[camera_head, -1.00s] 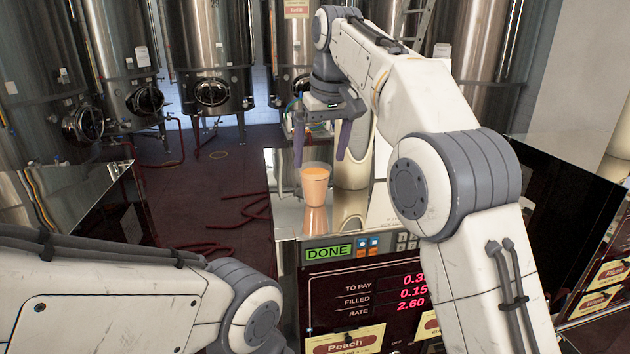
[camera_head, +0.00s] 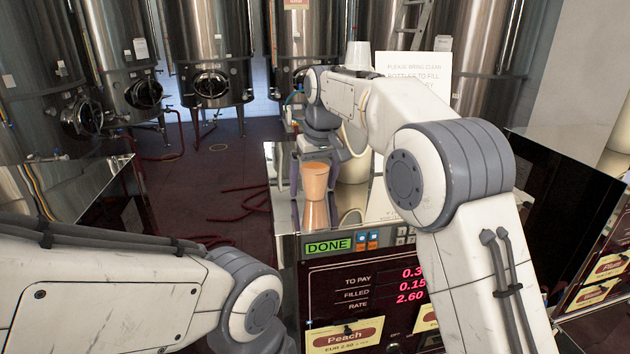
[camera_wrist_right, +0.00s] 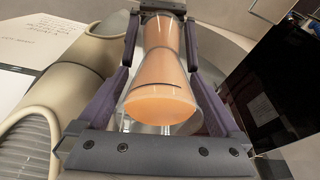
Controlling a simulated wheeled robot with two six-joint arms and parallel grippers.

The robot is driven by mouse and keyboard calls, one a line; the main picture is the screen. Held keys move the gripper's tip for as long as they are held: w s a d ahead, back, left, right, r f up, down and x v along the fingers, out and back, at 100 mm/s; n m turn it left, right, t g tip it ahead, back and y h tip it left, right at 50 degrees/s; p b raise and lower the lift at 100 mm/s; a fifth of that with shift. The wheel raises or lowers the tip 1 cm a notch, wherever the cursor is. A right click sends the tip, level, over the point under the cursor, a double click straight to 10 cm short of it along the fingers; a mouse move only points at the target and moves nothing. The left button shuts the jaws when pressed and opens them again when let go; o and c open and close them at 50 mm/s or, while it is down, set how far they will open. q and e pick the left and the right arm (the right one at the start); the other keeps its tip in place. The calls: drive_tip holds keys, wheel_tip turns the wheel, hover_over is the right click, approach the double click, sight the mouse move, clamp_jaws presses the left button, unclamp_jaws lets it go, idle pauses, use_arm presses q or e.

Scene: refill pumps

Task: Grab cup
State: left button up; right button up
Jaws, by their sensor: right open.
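An orange-filled clear cup (camera_head: 314,180) stands upright on the mirror-like counter top (camera_head: 284,218), with its reflection below it. In the right wrist view the cup (camera_wrist_right: 160,103) lies between the two purple fingers of my right gripper (camera_wrist_right: 158,74). The fingers are open, one on each side of the cup, with a small gap showing at the left; contact on the right is hard to tell. In the head view my right gripper (camera_head: 312,182) is low behind and around the cup, partly hidden by it. My left arm shows at lower left, but its gripper is out of view.
A cream cylindrical pump body (camera_head: 354,160) stands just right of the cup. The machine's panel (camera_head: 327,246) reads DONE. Steel tanks (camera_head: 210,60) stand farther back.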

drive_tip(key=c, duration=1.2)
drive_tip(key=shift+r, duration=0.1)
drive_tip(key=shift+c, duration=0.2)
